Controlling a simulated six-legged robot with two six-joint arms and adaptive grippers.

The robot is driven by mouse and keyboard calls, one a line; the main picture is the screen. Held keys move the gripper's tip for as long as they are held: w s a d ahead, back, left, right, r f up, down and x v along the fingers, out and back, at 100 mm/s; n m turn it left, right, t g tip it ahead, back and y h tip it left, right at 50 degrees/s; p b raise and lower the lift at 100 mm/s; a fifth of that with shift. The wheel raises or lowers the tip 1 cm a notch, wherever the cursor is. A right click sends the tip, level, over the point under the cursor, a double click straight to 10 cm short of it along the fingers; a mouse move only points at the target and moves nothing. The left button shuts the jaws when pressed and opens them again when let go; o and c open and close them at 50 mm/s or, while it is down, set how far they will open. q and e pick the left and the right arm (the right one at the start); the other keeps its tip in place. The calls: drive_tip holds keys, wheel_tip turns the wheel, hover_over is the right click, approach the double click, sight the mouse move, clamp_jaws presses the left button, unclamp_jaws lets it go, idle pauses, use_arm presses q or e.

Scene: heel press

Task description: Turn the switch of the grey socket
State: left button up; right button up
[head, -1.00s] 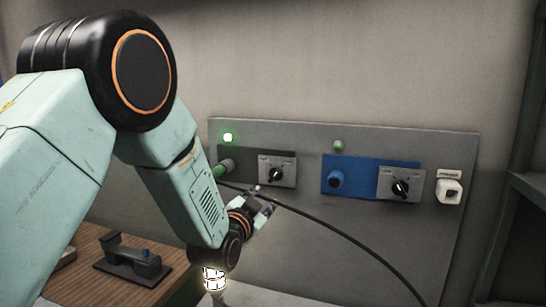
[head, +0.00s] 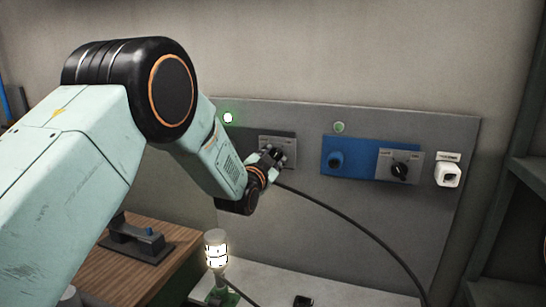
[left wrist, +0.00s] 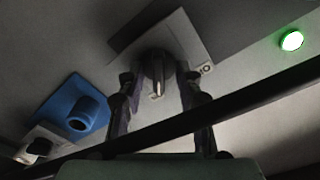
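The grey socket's switch plate (head: 290,141) is on the wall panel, left of the blue socket, and is partly covered by my left gripper (head: 270,158). In the left wrist view the plate (left wrist: 187,34) carries a dark switch knob (left wrist: 156,70). The fingers of my left gripper (left wrist: 158,84) stand apart, one on each side of the knob, with gaps between. Whether the tips reach knob depth is unclear. The grey socket's plug is hidden behind my arm in the head view. A green light (head: 228,118) is lit above it. My right gripper is out of view.
A black cable (head: 350,225) hangs across the panel and crosses below the knob in the wrist view. To the right are the blue socket (head: 336,160), its switch (head: 400,170) and a white box (head: 448,174). A lit lamp (head: 216,250) stands below.

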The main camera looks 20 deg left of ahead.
use_arm(q)
drive_tip(key=shift+a, duration=0.1)
drive_tip(key=shift+s+d+r, duration=0.1)
drive_tip(key=shift+d+r, duration=0.05)
drive_tip(key=shift+d, duration=0.3)
drive_tip(key=shift+c, duration=1.4)
drive_tip(key=shift+a, duration=0.3)
drive_tip(key=c, duration=0.4)
clamp_jaws()
drive_tip(key=shift+d, duration=0.1)
